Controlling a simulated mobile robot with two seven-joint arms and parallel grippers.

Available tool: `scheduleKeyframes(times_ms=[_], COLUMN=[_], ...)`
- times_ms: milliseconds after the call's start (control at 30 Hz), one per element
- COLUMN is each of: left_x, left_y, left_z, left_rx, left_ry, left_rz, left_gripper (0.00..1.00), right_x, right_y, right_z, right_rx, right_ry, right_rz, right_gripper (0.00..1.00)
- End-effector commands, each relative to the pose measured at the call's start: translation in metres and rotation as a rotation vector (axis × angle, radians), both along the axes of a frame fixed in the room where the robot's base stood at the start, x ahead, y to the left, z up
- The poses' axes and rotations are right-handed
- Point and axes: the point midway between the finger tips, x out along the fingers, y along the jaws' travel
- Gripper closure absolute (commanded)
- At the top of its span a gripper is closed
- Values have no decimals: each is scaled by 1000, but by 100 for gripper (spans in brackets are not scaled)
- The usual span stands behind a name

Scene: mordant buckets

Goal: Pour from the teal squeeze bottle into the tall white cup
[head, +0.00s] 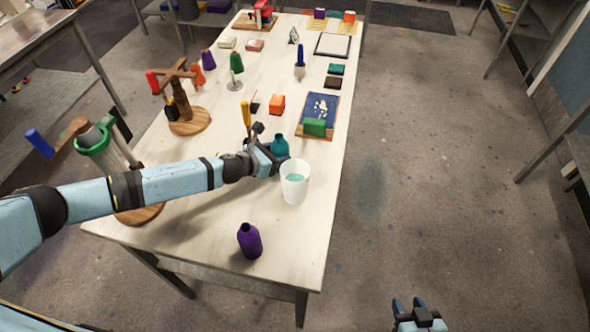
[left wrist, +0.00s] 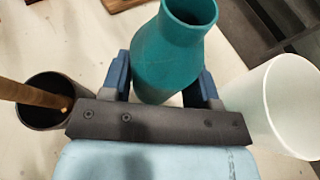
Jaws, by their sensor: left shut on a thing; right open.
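The teal squeeze bottle (head: 280,146) is upright on or just above the table, close behind the tall white cup (head: 295,183). My left gripper (head: 270,160) is shut on the bottle, and its fingers sit on both sides of the body in the left wrist view (left wrist: 166,78). The bottle's open mouth (left wrist: 190,10) faces up there. The cup also shows in the left wrist view (left wrist: 275,105), to the right of the gripper and apart from the bottle. In the head view the cup has teal inside it. My right gripper (head: 418,312) is open and empty, off the table at the bottom right.
A purple bottle (head: 249,241) stands at the table's front. A dark pot with a yellow-handled tool (head: 246,118) is left of my gripper, and also shows in the left wrist view (left wrist: 45,105). A wooden stand (head: 188,120) is at the left. The table's front right is clear.

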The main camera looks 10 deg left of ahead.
Motion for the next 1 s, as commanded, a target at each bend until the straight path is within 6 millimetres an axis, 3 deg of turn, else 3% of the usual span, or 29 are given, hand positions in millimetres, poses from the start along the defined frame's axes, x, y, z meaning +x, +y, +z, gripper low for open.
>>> scheduleKeyframes(times_ms=[267,433,1000], left_x=[1,1,0], left_y=[1,0,1], left_z=[35,54,58], left_rx=[-6,-5,-5], left_ry=[3,2,6], left_rz=[-2,-2,0], left_gripper=[73,73,73], right_x=[-3,-3,3], right_y=[0,0,-1], right_z=[12,8,5], right_rx=[0,3,23], right_ry=[5,6,10], right_rz=[-2,-4,-34], right_gripper=[57,57,57])
